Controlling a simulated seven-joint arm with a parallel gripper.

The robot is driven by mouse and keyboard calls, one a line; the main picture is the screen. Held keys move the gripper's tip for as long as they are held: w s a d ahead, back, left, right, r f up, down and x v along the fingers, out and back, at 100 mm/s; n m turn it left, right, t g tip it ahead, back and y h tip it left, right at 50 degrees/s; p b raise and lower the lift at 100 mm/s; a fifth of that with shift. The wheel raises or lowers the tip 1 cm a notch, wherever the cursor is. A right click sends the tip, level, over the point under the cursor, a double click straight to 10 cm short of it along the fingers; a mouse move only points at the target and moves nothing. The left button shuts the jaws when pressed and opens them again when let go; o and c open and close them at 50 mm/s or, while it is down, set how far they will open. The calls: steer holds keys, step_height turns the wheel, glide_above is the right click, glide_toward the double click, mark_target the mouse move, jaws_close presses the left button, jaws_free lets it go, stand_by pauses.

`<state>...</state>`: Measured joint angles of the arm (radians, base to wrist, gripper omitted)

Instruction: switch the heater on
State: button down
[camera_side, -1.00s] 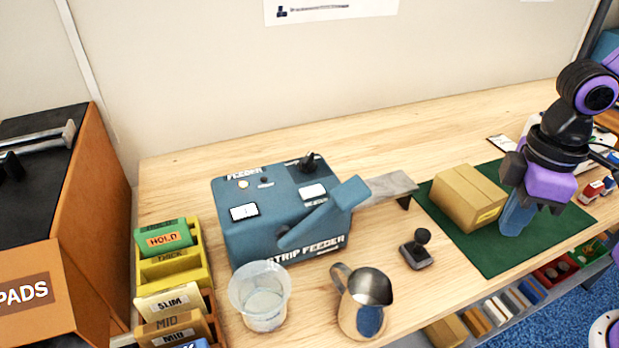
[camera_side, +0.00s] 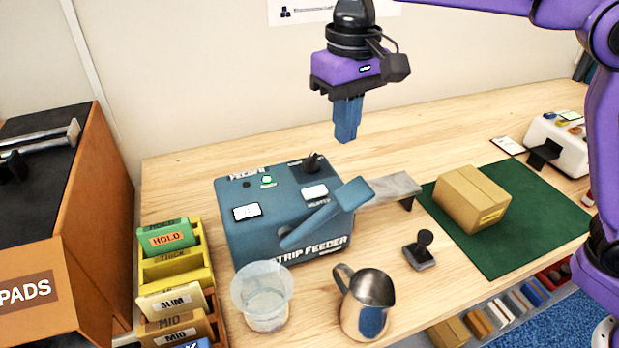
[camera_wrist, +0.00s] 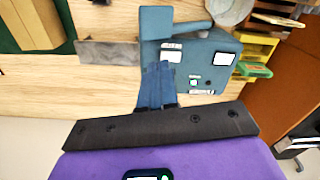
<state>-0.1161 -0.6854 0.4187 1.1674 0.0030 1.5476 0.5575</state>
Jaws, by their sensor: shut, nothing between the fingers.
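The blue strip feeder (camera_side: 262,238) stands on the bench, with a white switch (camera_side: 315,192) on the right of its top and another white switch (camera_side: 246,212) at the front left. The small label beside the right switch is too blurred to read surely. A black knob (camera_side: 314,163) sits at the back right of the top. A small lamp (camera_side: 266,181) glows green; the lamp left of it is dark. My gripper (camera_side: 345,138) is shut and empty, pointing down above and behind the feeder, apart from it. In the wrist view its fingers (camera_wrist: 158,68) partly cover the feeder (camera_wrist: 200,45).
A clear cup (camera_side: 262,292) and a metal jug (camera_side: 367,300) stand in front of the feeder. A blue lever (camera_side: 325,212) crosses its right side. A carton (camera_side: 470,198) sits on the green mat (camera_side: 520,235). A yellow rack (camera_side: 178,268) stands left. A black-handled stamp (camera_side: 420,250) stands right.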

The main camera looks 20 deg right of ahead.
mark_target(309, 193)
steer(key=w+a+r+m, duration=0.1)
steer(key=w+a+m, duration=0.1)
steer(key=w+a, duration=0.1)
steer(key=shift+w+a+m, duration=0.4)
steer(key=shift+w, duration=0.35)
step_height(309, 193, down, 14)
steer(key=shift+r, duration=0.1)
stand_by(0.5)
